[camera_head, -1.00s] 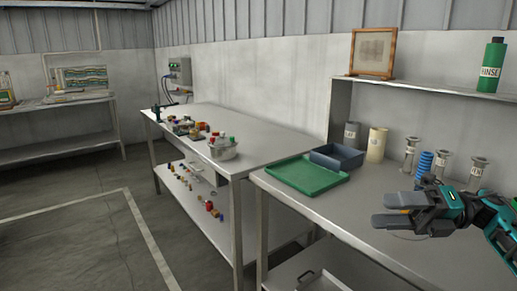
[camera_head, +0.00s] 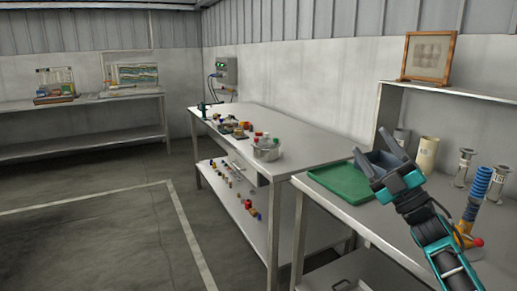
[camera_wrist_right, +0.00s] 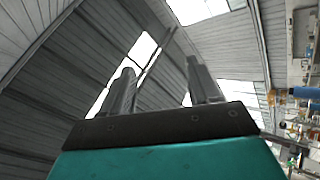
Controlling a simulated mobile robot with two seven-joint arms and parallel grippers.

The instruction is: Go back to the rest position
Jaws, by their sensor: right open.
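My right gripper (camera_head: 376,158) is raised in front of the near bench in the head view, its fingers pointing up and to the left. It is open and empty. In the right wrist view its two fingers (camera_wrist_right: 160,90) stand apart with only roof and wall panels between them. The gripper partly covers the green tray (camera_head: 341,184) and the dark blue bin behind it. My left gripper is not in view.
The near bench (camera_head: 378,222) carries a cream cylinder (camera_head: 427,154), metal cylinders (camera_head: 463,166) and a blue coil (camera_head: 478,184). A framed picture (camera_head: 428,56) stands on the shelf. A second bench (camera_head: 305,142) holds small parts. The floor at left (camera_head: 90,235) is clear.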

